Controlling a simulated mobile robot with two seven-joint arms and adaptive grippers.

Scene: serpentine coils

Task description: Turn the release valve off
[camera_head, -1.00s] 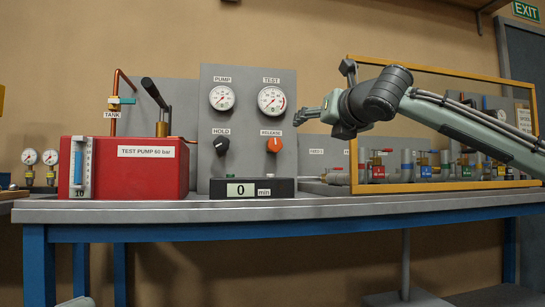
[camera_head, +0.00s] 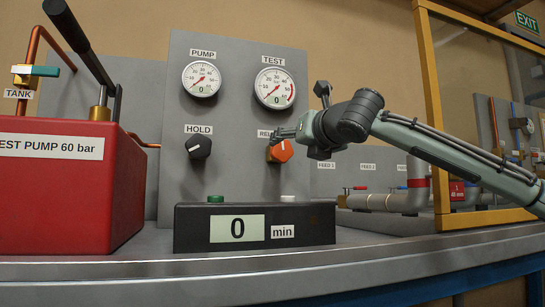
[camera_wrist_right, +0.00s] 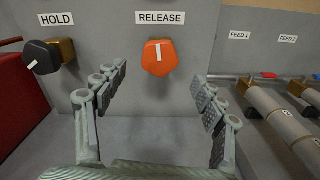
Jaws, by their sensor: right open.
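The release valve is an orange knob (camera_head: 281,153) with a white mark, on the grey upright panel (camera_head: 235,120) under the TEST gauge. In the right wrist view the knob (camera_wrist_right: 158,60) sits below its RELEASE label, with its white mark about vertical. My right gripper (camera_head: 284,134) is at the knob in the head view and covers part of the label. In the right wrist view the open fingers (camera_wrist_right: 160,80) are spread to the left and right of the knob, with nothing between them. I cannot tell whether a finger touches it. My left gripper is not in view.
The black HOLD knob (camera_head: 198,148) is left of the release valve. A black timer box (camera_head: 306,224) reading 0 min stands below. A red pump tank (camera_head: 60,190) is at the left. Feed pipes (camera_head: 385,202) and a yellow frame (camera_head: 432,110) are at the right.

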